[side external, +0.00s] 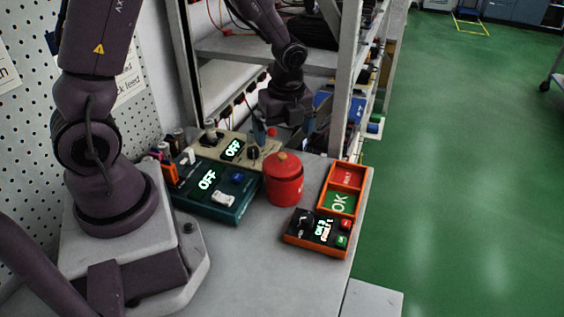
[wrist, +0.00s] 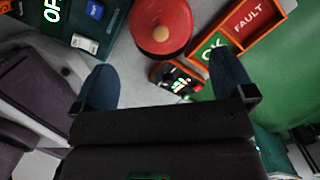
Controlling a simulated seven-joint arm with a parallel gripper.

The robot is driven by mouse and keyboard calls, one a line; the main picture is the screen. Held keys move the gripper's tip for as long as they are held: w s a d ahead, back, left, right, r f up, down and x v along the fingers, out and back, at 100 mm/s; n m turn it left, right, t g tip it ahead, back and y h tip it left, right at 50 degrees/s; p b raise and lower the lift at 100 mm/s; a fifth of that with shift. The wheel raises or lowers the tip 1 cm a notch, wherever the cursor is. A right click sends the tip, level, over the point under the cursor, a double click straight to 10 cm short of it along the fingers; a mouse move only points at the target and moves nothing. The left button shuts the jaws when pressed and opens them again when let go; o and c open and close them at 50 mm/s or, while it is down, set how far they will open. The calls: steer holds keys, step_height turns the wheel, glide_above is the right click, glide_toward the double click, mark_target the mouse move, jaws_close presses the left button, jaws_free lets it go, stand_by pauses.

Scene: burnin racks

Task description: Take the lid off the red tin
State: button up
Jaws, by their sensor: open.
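The red tin (side external: 284,186) stands upright on the grey bench, with its round red lid (side external: 282,163) on top and a small tan knob in the lid's centre. In the wrist view the lid (wrist: 160,22) shows from above at the top of the picture, ahead of my fingers. My gripper (side external: 289,136) is open and points down, above and behind the tin in the side view. Its two blue fingertips (wrist: 165,80) are wide apart with nothing between them, and they are clear of the lid.
A teal box (side external: 215,190) reading OFF and a beige box (side external: 236,150) reading OFF stand left of the tin. To the right are an orange tray (side external: 360,189) marked OK and FAULT and an orange device (side external: 316,231) with buttons. A rack post (side external: 345,80) rises behind. The front bench is clear.

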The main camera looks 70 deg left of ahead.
mark_target(282, 155)
steer(key=f, duration=0.5)
steer(key=a+f, duration=0.1)
steer(key=f, duration=0.1)
steer(key=shift+f, duration=0.25)
steer(key=shift+c, duration=0.5)
steer(key=c, duration=0.9)
